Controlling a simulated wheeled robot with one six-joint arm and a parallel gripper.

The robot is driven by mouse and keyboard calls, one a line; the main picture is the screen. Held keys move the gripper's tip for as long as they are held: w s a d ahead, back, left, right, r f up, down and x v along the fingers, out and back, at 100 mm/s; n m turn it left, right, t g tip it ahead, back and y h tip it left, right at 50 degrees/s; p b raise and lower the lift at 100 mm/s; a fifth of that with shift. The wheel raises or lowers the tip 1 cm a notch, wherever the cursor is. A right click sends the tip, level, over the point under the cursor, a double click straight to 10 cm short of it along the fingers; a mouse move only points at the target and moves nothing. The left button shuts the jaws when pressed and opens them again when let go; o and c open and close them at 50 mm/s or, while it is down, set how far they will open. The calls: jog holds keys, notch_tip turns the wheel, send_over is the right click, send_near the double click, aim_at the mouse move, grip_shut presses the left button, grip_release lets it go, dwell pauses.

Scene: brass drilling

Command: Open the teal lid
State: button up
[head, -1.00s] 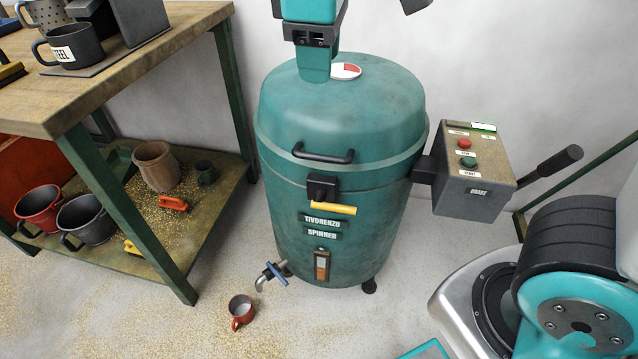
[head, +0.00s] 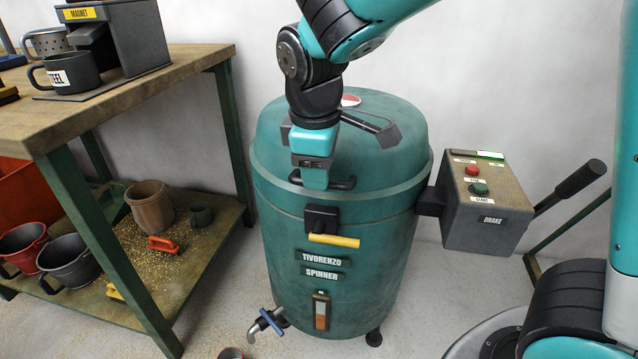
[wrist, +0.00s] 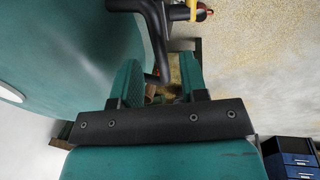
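The teal lid (head: 392,170) is the domed top of the teal drum (head: 275,235). It sits down on the drum, and a seam runs around below it. A dark bar handle (head: 344,185) is on the lid's front. My gripper (head: 315,182) is at this handle, pointing down, and hides its middle. In the wrist view my gripper (wrist: 160,78) has its two fingers apart, with the dark handle (wrist: 156,42) reaching toward the gap between them. The lid (wrist: 65,45) fills the left of that view. I cannot tell whether the fingers touch the handle.
A black latch (head: 321,218) with a yellow lever (head: 334,241) is below the handle. A control box (head: 485,205) with a brake lever (head: 575,185) stands at the right. A wooden bench (head: 120,110) is at the left. A tap (head: 265,322) sticks out low on the drum.

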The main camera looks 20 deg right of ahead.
jog(key=shift+w+d+f, duration=0.1)
jog(key=shift+w+f, duration=0.05)
jog(key=shift+f, duration=0.75)
jog(key=shift+c, duration=0.5)
grip_shut()
jog(key=shift+r, duration=0.15)
